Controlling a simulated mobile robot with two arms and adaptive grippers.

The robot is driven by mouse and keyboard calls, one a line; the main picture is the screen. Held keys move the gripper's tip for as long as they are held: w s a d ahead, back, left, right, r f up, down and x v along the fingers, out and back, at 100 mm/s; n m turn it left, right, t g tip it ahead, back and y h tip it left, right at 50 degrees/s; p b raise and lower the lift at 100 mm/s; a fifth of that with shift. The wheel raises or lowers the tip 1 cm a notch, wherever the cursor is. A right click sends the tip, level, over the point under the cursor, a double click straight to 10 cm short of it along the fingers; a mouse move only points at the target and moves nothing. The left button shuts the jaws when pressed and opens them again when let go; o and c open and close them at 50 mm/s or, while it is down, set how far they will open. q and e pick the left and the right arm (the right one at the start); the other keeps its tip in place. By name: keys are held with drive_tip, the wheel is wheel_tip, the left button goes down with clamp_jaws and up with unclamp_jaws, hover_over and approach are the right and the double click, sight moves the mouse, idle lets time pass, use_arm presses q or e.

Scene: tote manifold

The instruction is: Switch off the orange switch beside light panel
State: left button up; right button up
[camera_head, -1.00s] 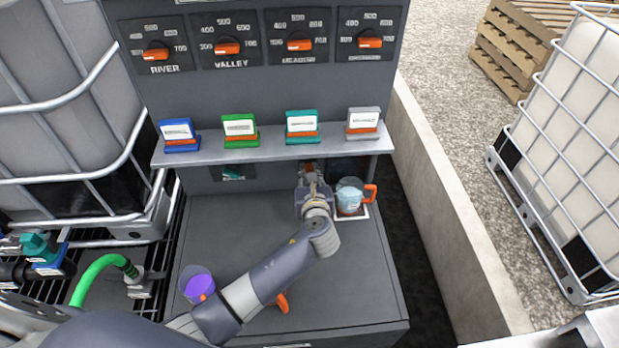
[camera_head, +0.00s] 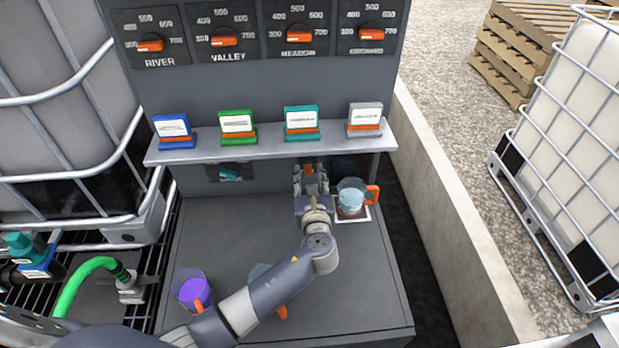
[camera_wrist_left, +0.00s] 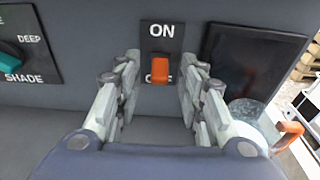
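The orange switch (camera_wrist_left: 160,68) sits on a black plate in the left wrist view, with "ON" printed above it and a partly covered label below. It also shows in the head view (camera_head: 308,169), between my fingertips. The dark light panel (camera_wrist_left: 249,68) is just right of it and looks unlit. My left gripper (camera_head: 311,182) is open, its two fingers (camera_wrist_left: 155,80) on either side of the switch with gaps visible. I cannot tell whether it touches the switch. My right gripper is not in view.
A clear jug with an orange handle (camera_head: 352,192) stands on a white square right of my left gripper. Another jug with purple contents (camera_head: 192,290) stands at front left. A shelf (camera_head: 270,150) with several coloured cards hangs above. A teal knob (camera_wrist_left: 10,54) is at left.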

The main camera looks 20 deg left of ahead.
use_arm(q)
drive_tip(key=v, duration=1.2)
